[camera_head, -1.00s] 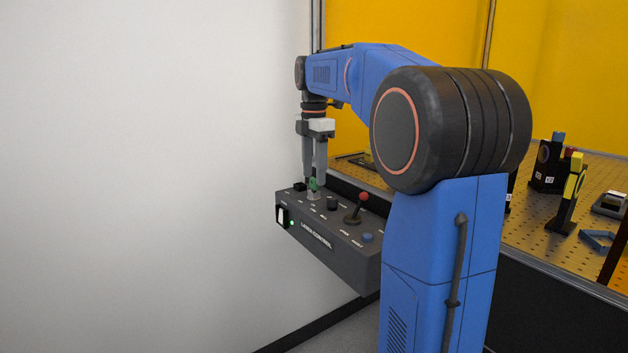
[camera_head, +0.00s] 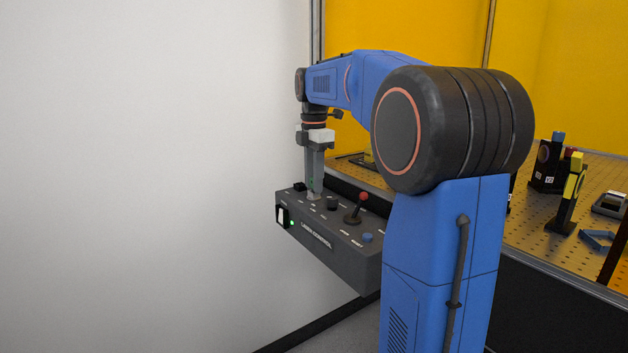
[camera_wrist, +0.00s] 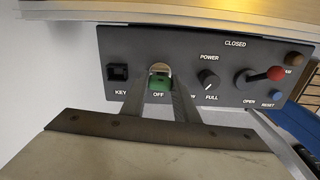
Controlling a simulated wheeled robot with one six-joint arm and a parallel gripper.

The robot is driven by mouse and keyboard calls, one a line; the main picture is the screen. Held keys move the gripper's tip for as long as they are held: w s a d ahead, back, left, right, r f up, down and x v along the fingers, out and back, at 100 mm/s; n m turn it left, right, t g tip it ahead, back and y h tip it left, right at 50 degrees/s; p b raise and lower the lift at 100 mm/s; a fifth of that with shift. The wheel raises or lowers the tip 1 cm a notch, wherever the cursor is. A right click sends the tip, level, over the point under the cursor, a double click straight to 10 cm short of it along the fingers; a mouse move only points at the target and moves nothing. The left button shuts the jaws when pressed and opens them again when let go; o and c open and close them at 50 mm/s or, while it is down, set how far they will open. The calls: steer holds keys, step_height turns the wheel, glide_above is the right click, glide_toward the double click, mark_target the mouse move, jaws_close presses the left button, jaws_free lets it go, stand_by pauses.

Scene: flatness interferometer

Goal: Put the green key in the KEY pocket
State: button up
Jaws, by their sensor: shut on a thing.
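The green key (camera_wrist: 159,84) sits between the fingertips of my gripper (camera_wrist: 160,92), at the silver lock (camera_wrist: 160,68) of the laser control box, above the word OFF. How deep the key sits in the lock is hidden. The KEY pocket (camera_wrist: 118,73) is a black square socket left of the lock in the wrist view. It looks empty, and shows at the box's far left in the head view (camera_head: 299,187).
The control box (camera_head: 325,244) also carries a black power knob (camera_wrist: 208,79), a red-tipped lever (camera_wrist: 274,73), a blue reset button (camera_wrist: 277,95) and a brown button (camera_wrist: 294,59). A white wall (camera_head: 150,180) is close on the left. An optical table (camera_head: 525,225) lies to the right.

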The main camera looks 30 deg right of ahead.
steer(key=shift+r, duration=0.1)
steer(key=shift+r, duration=3)
